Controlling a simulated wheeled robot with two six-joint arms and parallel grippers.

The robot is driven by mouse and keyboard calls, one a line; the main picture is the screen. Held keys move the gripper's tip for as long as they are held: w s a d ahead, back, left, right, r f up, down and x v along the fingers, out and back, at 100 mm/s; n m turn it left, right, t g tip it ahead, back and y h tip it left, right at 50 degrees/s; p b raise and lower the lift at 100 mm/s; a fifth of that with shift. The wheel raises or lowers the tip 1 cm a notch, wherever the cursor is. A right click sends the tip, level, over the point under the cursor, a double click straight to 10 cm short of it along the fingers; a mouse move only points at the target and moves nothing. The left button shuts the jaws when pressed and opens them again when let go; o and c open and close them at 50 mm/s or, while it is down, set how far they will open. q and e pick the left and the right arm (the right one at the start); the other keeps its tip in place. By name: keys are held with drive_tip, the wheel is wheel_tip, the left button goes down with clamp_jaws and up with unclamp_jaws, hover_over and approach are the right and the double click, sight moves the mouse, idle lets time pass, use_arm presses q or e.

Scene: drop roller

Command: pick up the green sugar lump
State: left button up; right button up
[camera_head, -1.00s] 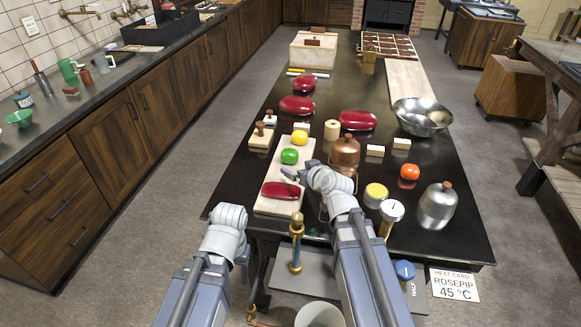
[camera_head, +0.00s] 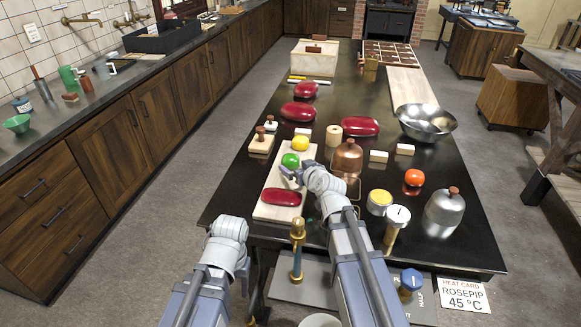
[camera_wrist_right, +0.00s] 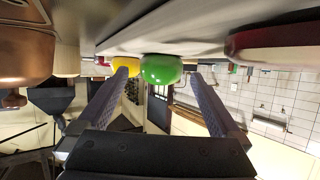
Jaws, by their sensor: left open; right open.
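The green sugar lump (camera_head: 291,160) is a round green ball on a pale board (camera_head: 262,209), between a yellow lump (camera_head: 300,143) and a dark red oval piece (camera_head: 281,197). In the right wrist view the green lump (camera_wrist_right: 161,69) shows between the two finger tips, a little beyond them. My right gripper (camera_head: 288,177) is open and empty, low over the board just in front of the green lump. My left gripper (camera_head: 240,272) hangs in front of the table's near edge, mostly hidden by its own wrist.
A brass post (camera_head: 298,240) rises at the table's front. An orange lump (camera_head: 413,177), a yellow-topped tin (camera_head: 379,198) and a steel canister (camera_head: 444,207) stand at right.

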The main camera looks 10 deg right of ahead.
sight(294, 164)
drive_tip(key=b+x, duration=0.1)
drive_tip(key=x, duration=0.2)
drive_tip(key=shift+w+a+f, duration=0.1)
drive_tip(key=shift+w+f, duration=0.15)
drive_tip(key=shift+s+r, duration=0.1)
drive_tip(key=shift+c, duration=0.6)
drive_tip(key=c, duration=1.2)
drive_tip(key=shift+r, duration=0.1)
wheel_tip(294, 164, up, 10)
drive_tip(key=p, duration=1)
